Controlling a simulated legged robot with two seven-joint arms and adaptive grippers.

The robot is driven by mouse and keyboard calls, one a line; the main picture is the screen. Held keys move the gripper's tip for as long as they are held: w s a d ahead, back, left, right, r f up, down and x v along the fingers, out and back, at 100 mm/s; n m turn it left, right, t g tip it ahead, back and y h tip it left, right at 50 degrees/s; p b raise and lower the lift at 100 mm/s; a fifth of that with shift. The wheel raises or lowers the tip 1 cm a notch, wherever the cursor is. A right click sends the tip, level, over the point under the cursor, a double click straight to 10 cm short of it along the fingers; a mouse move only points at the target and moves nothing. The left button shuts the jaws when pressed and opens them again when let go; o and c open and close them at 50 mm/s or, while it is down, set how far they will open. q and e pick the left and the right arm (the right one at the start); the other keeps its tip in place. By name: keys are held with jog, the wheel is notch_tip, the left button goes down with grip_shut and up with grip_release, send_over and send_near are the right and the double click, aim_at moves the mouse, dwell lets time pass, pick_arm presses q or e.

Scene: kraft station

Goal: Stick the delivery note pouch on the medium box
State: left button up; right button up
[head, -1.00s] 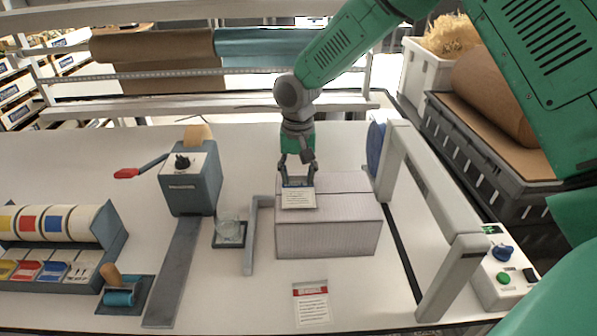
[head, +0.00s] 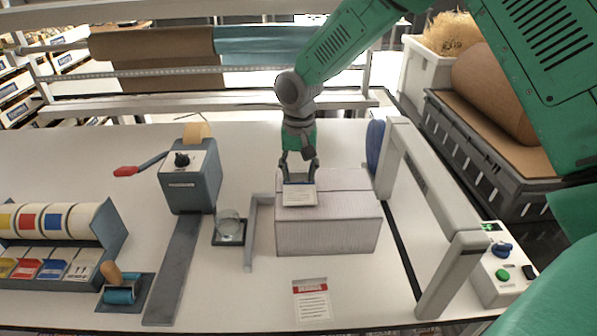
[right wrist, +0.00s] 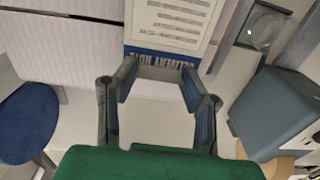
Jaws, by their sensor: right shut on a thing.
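The medium box (head: 345,225) is a pale closed carton in the middle of the bench. My right gripper (head: 299,180) is above its back left part, shut on the delivery note pouch (head: 299,197). The pouch is white with printed lines and a blue band. It lies over the box's top at the left; whether it touches the top is unclear. My left gripper is not in view.
A second label with a red band (head: 311,302) lies in front of the box. A grey corner stop (head: 253,235) stands at the box's left, and a grey arch (head: 430,205) at its right.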

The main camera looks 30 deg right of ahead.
jog(key=shift+f, duration=0.4)
dwell(0.4)
jog(key=o, duration=0.8)
jog(key=shift+o, duration=0.2)
jog(key=shift+r, duration=0.1)
jog(key=shift+r, duration=2.15)
